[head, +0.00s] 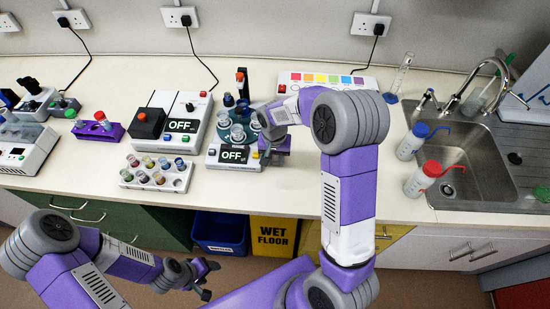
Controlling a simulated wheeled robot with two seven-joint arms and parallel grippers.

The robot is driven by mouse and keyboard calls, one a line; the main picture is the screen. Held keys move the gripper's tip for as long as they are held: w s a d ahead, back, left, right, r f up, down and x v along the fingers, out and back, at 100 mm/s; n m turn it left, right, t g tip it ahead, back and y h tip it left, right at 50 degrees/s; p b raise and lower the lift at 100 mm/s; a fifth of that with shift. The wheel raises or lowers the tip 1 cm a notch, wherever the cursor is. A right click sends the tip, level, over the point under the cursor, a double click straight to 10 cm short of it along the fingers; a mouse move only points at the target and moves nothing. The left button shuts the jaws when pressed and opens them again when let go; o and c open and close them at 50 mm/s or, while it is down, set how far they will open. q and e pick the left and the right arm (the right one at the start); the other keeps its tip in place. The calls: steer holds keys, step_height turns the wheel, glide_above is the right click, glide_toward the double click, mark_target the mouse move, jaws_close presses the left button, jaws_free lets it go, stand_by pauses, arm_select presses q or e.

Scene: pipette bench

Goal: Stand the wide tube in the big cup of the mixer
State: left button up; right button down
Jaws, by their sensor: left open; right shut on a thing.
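A white device with a lit OFF display (234,155) and a round teal top (224,131) stands mid-bench; it looks like the mixer. Several clear cups or tubes (237,133) stand on its top; which is the big cup I cannot tell. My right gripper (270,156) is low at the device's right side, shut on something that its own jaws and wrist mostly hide. The wide tube cannot be made out clearly; it is likely the thing held. My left gripper (205,279) is open and empty, in front of the bench and below its top.
A second OFF unit (180,125) with a black block stands to the left. A white rack (157,174) of small coloured tubes is in front, and a purple rack (98,130) further left. Wash bottles (424,178) and the sink (480,160) are at right. Bench right of my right gripper is partly clear.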

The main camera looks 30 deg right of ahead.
steer(key=shift+f, duration=0.15)
steer(key=c, duration=0.8)
jaws_free()
steer(key=shift+c, duration=0.2)
